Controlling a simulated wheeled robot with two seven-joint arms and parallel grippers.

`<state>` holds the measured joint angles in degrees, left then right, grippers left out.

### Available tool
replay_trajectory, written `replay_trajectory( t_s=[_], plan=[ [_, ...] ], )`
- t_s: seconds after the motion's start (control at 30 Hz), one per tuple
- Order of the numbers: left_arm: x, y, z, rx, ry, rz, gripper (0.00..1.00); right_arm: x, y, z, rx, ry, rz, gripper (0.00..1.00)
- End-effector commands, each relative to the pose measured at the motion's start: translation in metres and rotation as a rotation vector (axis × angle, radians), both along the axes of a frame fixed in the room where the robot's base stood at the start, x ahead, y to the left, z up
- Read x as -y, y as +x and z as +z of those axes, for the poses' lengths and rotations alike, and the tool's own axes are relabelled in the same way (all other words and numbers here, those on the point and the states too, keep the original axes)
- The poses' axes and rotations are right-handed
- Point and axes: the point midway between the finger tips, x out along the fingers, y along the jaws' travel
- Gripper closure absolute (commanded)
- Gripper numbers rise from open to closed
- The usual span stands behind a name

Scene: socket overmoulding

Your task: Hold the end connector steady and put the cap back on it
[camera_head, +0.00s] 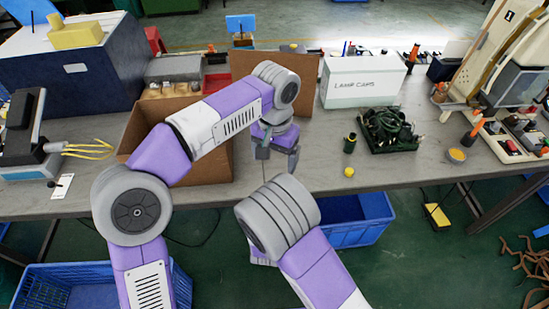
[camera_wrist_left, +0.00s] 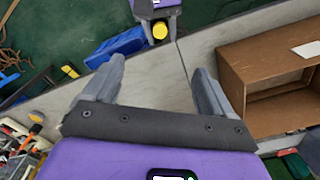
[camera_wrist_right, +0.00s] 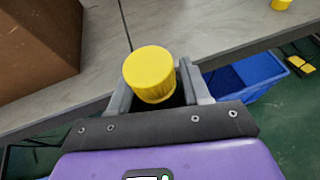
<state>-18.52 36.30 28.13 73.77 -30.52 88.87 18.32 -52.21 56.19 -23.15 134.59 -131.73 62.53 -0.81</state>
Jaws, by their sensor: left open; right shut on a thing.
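My left gripper (camera_head: 278,157) is over the table in front of the cardboard box, open and empty; its spread fingers also show in the left wrist view (camera_wrist_left: 158,68). My right gripper (camera_wrist_right: 155,84) is shut on a yellow ribbed round piece (camera_wrist_right: 150,72), with something dark just below it. I cannot tell whether this is a cap alone or a capped connector. The yellow piece also shows in the left wrist view (camera_wrist_left: 159,30). In the head view my right arm hides it. A small yellow cap (camera_head: 349,172) lies near the table's front edge, before a dark upright cylinder (camera_head: 350,144).
An open cardboard box (camera_head: 215,160) stands left of my left gripper. A white lamp caps box (camera_head: 362,82) and a dark green coiled part (camera_head: 388,130) are to the right. A blue crate (camera_head: 360,222) is below the table edge. The table's front middle is mostly clear.

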Motion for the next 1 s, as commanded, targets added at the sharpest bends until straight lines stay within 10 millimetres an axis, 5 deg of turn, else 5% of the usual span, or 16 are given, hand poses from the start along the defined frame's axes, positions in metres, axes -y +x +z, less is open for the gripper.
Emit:
replay_trajectory(
  t_s=[0.37,0.67,0.93,1.0],
  plan=[
    [-0.004,0.005,-0.016,0.006,-0.024,0.018,0.15,0.000,0.000,0.000,0.000,0.000,0.000,1.00],
    [-0.036,0.028,-0.099,0.054,-0.175,0.164,0.15,0.000,0.000,0.000,0.000,0.000,0.000,1.00],
    [-0.094,0.033,-0.174,0.132,-0.313,0.401,0.15,0.000,0.000,0.000,0.000,0.000,0.000,1.00],
    [-0.105,0.024,-0.207,0.122,-0.336,0.453,0.15,0.000,0.000,0.000,0.000,0.000,0.000,1.00]
  ],
)
